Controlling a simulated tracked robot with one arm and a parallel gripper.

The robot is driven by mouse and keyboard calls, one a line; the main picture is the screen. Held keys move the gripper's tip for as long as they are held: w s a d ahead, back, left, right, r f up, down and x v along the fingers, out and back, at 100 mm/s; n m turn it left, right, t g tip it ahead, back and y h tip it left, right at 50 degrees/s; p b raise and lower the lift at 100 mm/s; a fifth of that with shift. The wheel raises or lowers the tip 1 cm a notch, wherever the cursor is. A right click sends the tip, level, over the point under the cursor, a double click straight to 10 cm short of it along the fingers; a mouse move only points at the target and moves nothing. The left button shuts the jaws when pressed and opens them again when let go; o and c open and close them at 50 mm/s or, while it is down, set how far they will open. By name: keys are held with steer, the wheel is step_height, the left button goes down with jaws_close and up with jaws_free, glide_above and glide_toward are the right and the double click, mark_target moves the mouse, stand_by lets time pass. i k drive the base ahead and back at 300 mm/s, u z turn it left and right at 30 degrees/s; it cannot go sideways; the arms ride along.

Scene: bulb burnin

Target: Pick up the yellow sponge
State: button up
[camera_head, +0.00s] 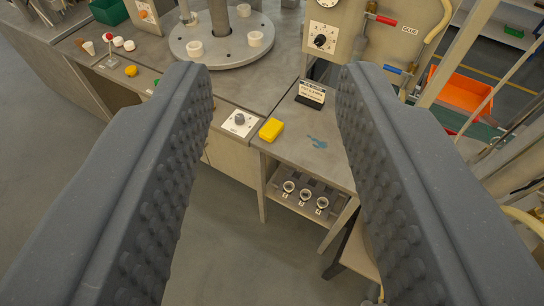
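The yellow sponge (271,130) is a small bright block. It lies on the grey bench top near its front left edge, to the right of a small white panel with a grey knob. My gripper (273,75) is open and empty. Its two dark studded fingers fill the left and right of the picture. The sponge shows in the gap between the fingers, well beyond and below them, and nothing touches it.
A dark label block (311,95) stands behind the sponge on the bench (325,155). A round turntable (222,48) with white sockets is at the back left. A shelf (306,193) under the bench holds several round fittings. An orange bin (461,92) is at right. Floor in front is clear.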

mark_target(273, 128)
steer(key=z, duration=0.05)
steer(key=k, duration=0.45)
steer(key=u, duration=0.5)
steer(key=i, duration=1.85)
steer(key=z, duration=0.85)
